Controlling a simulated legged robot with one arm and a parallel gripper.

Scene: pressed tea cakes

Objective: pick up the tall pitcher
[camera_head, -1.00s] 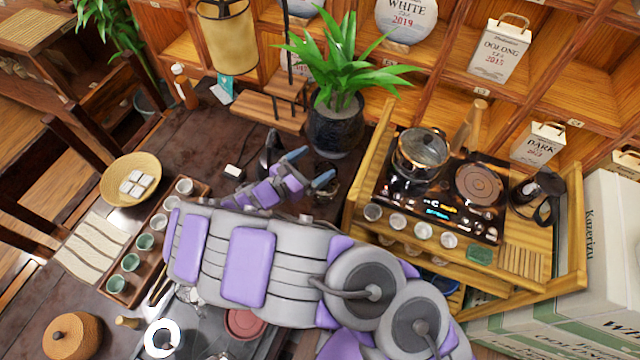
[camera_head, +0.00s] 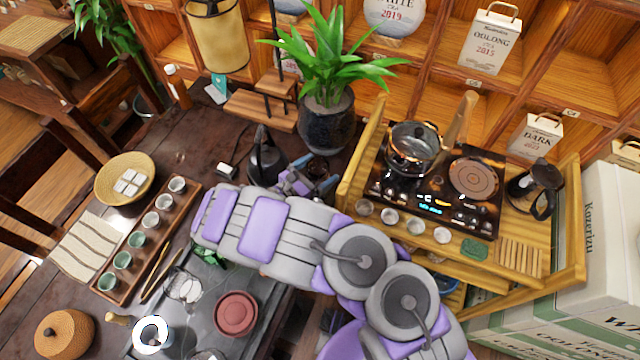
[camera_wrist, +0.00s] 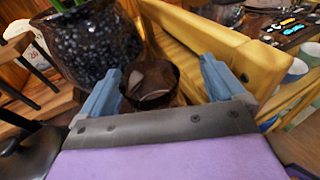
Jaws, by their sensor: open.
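My gripper (camera_head: 317,172) is open between the potted plant and the wooden stand. In the wrist view its two blue fingers (camera_wrist: 160,68) are apart, with a dark, see-through round vessel (camera_wrist: 150,84) beyond and between them. That vessel is partly hidden in the head view (camera_head: 318,167); I cannot tell whether it is the tall pitcher. No contact with it is clear. A black pot with a pointed top (camera_head: 266,160) stands left of the gripper. A black, handled jug (camera_head: 536,188) stands at the right of the wooden stand.
The plant's dark speckled pot (camera_wrist: 85,45) is close to the left finger. The wooden stand (camera_wrist: 190,40) is close on the right, holding a cooktop (camera_head: 435,205) and several cups. A tea tray (camera_head: 262,290) lies below my arm; a cup rack (camera_head: 140,240) is left.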

